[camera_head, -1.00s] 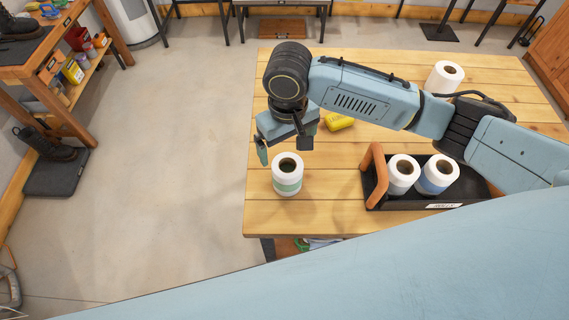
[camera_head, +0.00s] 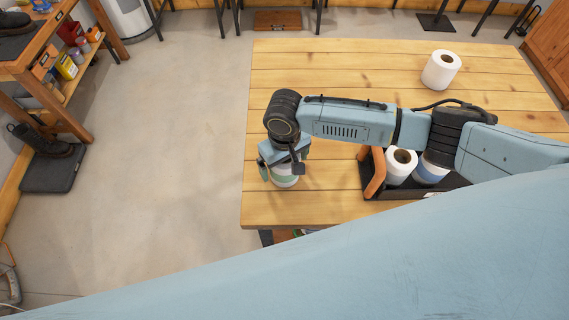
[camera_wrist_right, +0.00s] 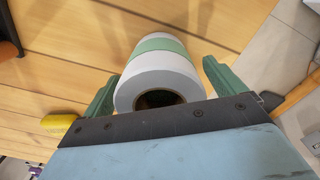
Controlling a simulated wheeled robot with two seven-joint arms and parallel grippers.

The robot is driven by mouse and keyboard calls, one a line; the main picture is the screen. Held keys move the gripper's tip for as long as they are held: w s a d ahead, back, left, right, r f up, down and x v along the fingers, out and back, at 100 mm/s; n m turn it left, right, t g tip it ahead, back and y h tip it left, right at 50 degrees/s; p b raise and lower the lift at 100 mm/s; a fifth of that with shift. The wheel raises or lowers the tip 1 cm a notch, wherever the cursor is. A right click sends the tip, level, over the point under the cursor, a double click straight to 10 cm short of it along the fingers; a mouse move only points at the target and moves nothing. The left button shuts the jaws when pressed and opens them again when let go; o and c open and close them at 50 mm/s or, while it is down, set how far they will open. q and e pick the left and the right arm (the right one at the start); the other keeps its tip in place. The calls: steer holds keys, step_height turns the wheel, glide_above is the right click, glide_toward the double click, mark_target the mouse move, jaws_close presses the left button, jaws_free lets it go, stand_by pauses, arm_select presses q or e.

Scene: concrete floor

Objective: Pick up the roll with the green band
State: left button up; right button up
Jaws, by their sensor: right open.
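The roll with the green band (camera_head: 286,182) stands on the wooden table near its left front edge, mostly covered by my right gripper in the head view. In the right wrist view the white roll (camera_wrist_right: 162,78) shows its green band and its dark core hole. My right gripper (camera_head: 283,166) is over the roll from above. In the right wrist view its green fingers (camera_wrist_right: 162,88) are open, one on each side of the roll, with a gap visible at the left; contact at the right is unclear. My left gripper is not in view.
A black tray with an orange handle (camera_head: 375,173) holds a white roll (camera_head: 401,166) and a blue-banded roll (camera_head: 430,174), right of my gripper. Another roll (camera_head: 441,70) stands at the back right of the wooden table (camera_head: 330,62). A yellow object (camera_wrist_right: 58,124) lies nearby.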

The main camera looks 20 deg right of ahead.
steer(key=c, duration=1)
